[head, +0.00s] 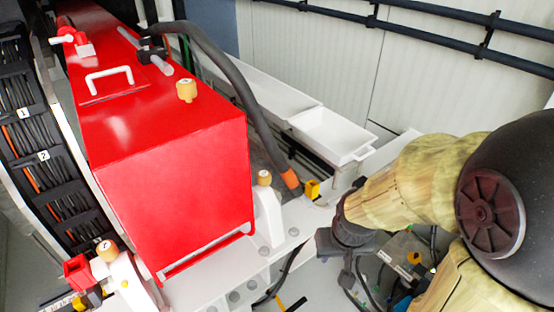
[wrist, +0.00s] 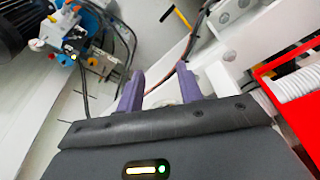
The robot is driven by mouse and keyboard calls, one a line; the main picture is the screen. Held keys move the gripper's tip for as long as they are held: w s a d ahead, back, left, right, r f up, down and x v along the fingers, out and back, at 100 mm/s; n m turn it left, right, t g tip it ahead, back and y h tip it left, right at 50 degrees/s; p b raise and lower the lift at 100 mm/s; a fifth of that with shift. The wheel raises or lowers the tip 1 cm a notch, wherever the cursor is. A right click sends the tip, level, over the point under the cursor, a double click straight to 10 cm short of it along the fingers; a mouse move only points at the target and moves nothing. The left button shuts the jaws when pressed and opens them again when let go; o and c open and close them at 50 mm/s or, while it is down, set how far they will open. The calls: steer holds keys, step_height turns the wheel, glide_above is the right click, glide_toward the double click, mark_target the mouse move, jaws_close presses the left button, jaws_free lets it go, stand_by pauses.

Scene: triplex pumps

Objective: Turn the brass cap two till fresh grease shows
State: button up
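Three brass-coloured caps show in the head view. One cap (head: 187,90) stands on top of the red pump housing (head: 180,190), one cap (head: 264,178) sits on a white bearing block right of the housing, and one cap (head: 107,250) is at the lower left. I cannot read a number on any cap, so I cannot tell which is cap two. My gripper (head: 345,250) hangs to the right of the housing, apart from all three caps. In the wrist view my gripper (wrist: 160,88) has its two purple fingers spread with nothing between them. No cap shows in that view.
A thick dark hose (head: 235,85) arches behind the housing to an orange end. A white tray (head: 333,136) and a yellow block (head: 312,189) lie between housing and arm. Fittings (wrist: 85,50) show upper left in the wrist view.

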steer(key=shift+w, duration=0.15)
steer(key=shift+o, duration=1.1)
steer(key=shift+s, duration=0.2)
steer(key=shift+o, duration=0.9)
steer(key=shift+w+a+r, duration=0.1)
steer(key=shift+r, duration=0.05)
step_height(320, 180, up, 25)
steer(key=n+g+p, duration=0.3)
steer(key=n+p, duration=0.1)
steer(key=n, duration=0.4)
glide_above(263, 172)
steer(key=shift+r, duration=0.1)
step_height(263, 172, down, 18)
steer(key=p, duration=0.3)
steer(key=shift+r, duration=0.25)
